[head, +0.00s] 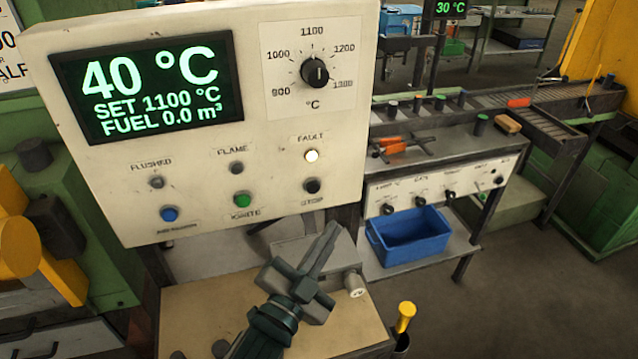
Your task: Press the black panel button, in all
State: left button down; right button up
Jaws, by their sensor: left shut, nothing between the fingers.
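The cream control panel (205,150) fills the upper left. Its black button (312,186), labelled STOP, sits at the lower right of the panel, under the lit white FAULT lamp (311,156). My left gripper (325,240) is shut and empty. It points up and to the right, with its fingertips in the picture below the black button and apart from it. My right gripper is not in view.
The panel also has a green IGNITE button (241,199), a blue button (169,214), a dial (315,72) and a screen (147,87) reading 40 °C. A blue bin (408,240) stands on the right bench's lower shelf. A yellow handle (405,316) stands at the front.

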pick_arm(q)
jog(key=b, duration=0.1)
send_near(313, 188)
jog(key=w+d, duration=0.4)
jog(key=shift+d+r, duration=0.3)
jog(key=shift+d, duration=0.1)
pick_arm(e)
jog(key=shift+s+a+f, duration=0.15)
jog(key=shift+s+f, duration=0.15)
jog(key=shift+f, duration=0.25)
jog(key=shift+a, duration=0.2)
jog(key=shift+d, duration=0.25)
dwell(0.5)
pick_arm(q)
jog(key=shift+w+a, duration=0.1)
jog(key=shift+w, duration=0.25)
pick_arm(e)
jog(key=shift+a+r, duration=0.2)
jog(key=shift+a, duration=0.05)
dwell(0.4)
